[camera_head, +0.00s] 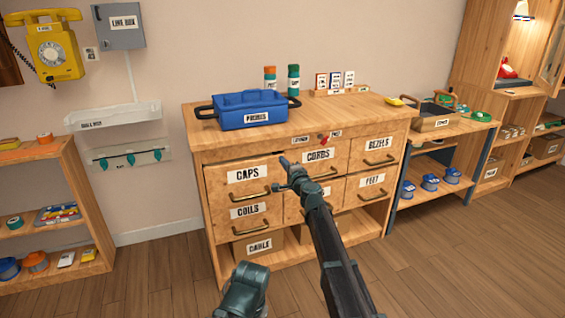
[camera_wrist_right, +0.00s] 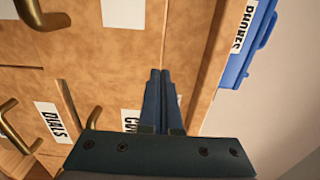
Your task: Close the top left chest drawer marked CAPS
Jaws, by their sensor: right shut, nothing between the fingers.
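The wooden chest (camera_head: 350,116) stands in the middle of the head view. Its top left drawer, labelled CAPS (camera_head: 248,174), has a brass handle and seems to stand slightly proud of the frame; how far is hard to tell. In the right wrist view, a drawer front with a white label (camera_wrist_right: 125,12) fills the upper middle, its lettering unreadable. My right gripper (camera_head: 285,162) is shut and empty, its tips near the upper right corner of the CAPS drawer. Its two fingers (camera_wrist_right: 160,75) lie together before the chest front. I cannot tell whether they touch. My left gripper's fingers do not show.
CORDS (camera_head: 318,155) and BEZELS (camera_head: 379,143) drawers are to the right, COILS (camera_head: 248,211) below. A blue PHONES toolbox (camera_head: 250,118) stands on top, near a small red knob (camera_head: 323,139). Shelves flank the chest, with bare floor (camera_head: 165,268) in front.

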